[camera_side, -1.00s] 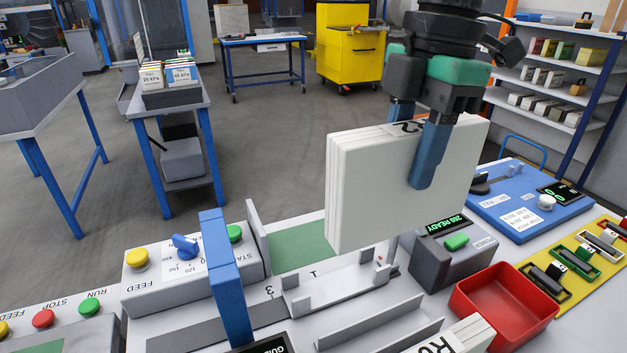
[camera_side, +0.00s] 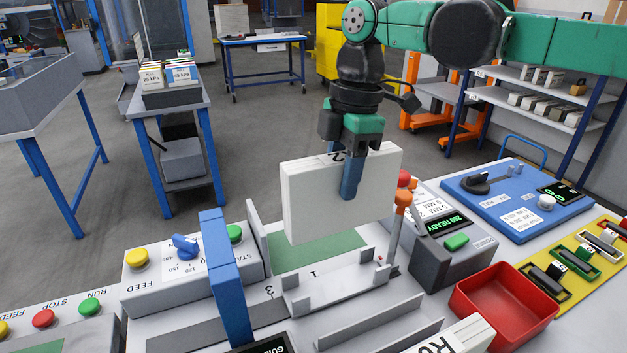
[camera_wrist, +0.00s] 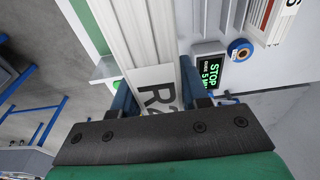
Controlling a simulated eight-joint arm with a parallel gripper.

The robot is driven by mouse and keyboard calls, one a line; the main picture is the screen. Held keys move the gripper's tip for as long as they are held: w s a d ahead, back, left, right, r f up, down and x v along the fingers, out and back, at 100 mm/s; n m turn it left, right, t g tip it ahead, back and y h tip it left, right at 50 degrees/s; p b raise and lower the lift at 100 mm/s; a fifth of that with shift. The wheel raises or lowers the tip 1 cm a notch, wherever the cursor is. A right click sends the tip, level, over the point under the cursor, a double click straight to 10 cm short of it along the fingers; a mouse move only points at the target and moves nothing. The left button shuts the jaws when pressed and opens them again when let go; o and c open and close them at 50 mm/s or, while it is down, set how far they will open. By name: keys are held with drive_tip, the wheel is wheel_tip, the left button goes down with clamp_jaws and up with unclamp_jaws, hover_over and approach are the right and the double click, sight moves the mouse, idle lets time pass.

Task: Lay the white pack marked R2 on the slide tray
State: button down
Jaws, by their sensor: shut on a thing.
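The white pack marked R2 (camera_side: 325,205) hangs upright, broad face toward the side camera. My gripper (camera_side: 345,172) is shut on its upper part, with one blue finger on the near face. In the wrist view, the pack (camera_wrist: 130,30) runs away between both fingers, and its R2 label (camera_wrist: 155,75) shows sideways. The pack is held above the pale tray with small upright tabs (camera_side: 330,291), which looks like the slide tray. The pack's lower edge appears over the green pad (camera_side: 325,253) behind it. I cannot tell the exact gap.
A blue upright arch (camera_side: 226,280) and a control box with a blue knob (camera_side: 185,245) stand left of the tray. A thin orange-topped post (camera_side: 400,215) and a dark block (camera_side: 430,262) stand close on the right. A red bin (camera_side: 505,305) and another white pack (camera_side: 465,337) are at front right.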

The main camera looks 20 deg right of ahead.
wheel_tip(320, 180, down, 12)
drive_tip(key=shift+f, duration=0.2)
drive_tip(key=shift+f, duration=0.15)
drive_tip(key=shift+c, duration=2.2)
unclamp_jaws()
